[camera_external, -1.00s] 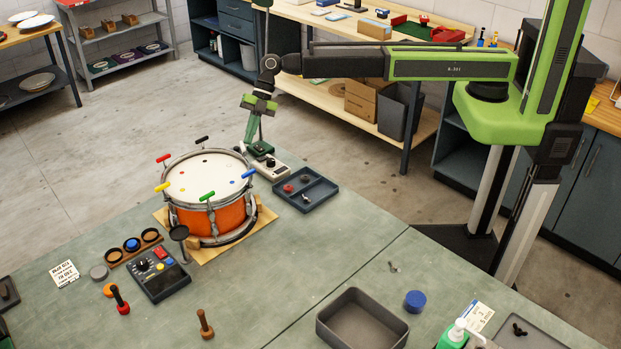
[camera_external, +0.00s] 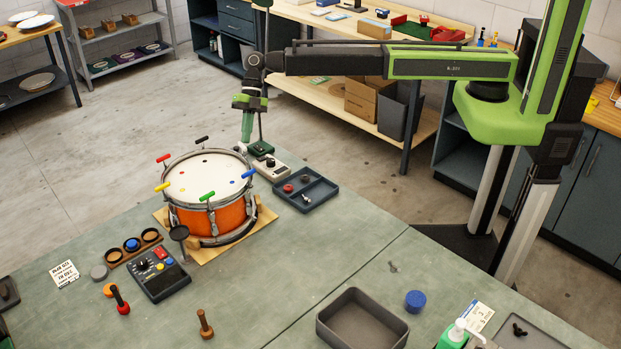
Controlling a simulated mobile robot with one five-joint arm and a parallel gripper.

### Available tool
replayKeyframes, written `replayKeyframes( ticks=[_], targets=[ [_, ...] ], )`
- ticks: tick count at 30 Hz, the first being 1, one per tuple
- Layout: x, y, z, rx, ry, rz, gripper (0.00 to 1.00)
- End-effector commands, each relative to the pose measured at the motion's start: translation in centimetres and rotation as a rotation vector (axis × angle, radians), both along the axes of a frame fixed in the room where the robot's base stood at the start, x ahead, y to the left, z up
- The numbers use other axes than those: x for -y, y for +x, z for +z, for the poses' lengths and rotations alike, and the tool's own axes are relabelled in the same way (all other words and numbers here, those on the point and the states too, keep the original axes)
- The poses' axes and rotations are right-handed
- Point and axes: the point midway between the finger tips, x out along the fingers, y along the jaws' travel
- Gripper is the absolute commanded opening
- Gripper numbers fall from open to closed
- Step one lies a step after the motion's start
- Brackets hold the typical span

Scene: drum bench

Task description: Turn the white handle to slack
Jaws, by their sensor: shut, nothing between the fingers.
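The orange drum (camera_external: 224,220) stands on a wooden base on the bench, its pale head facing up. Coloured T-handles sit around its rim: red (camera_external: 163,158), black (camera_external: 201,140), yellow (camera_external: 162,187), green (camera_external: 207,196) and blue (camera_external: 248,174). My gripper (camera_external: 243,147) points down at that back right edge, shut and empty. Whether it touches anything there is too small to tell.
A green-and-white device (camera_external: 268,168) stands close behind the drum's right side. A dark tray (camera_external: 305,189) with small parts lies right of it. A control box (camera_external: 159,275) and a dark round pad on a stand (camera_external: 179,233) are in front.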

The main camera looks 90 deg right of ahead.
Motion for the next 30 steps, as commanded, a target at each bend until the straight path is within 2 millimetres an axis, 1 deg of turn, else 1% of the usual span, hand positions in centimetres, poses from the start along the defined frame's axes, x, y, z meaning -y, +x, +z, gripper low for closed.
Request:
replayKeyframes(
  ticks=[1, 5, 8, 17, 30],
  targets=[
    [0.0, 0.7, 0.0, 0.001, 0.002, 0.037, 0.0],
    [0.0, 1.3, 0.0, 0.002, 0.002, 0.161, 0.0],
    [0.0, 1.2, 0.0, 0.002, 0.002, 0.158, 0.0],
    [-0.2, 2.4, 0.0, 0.003, 0.002, 0.154, 0.0],
    [-1.1, 3.7, 0.0, 0.002, 0.001, 0.155, 0.0]
  ],
)
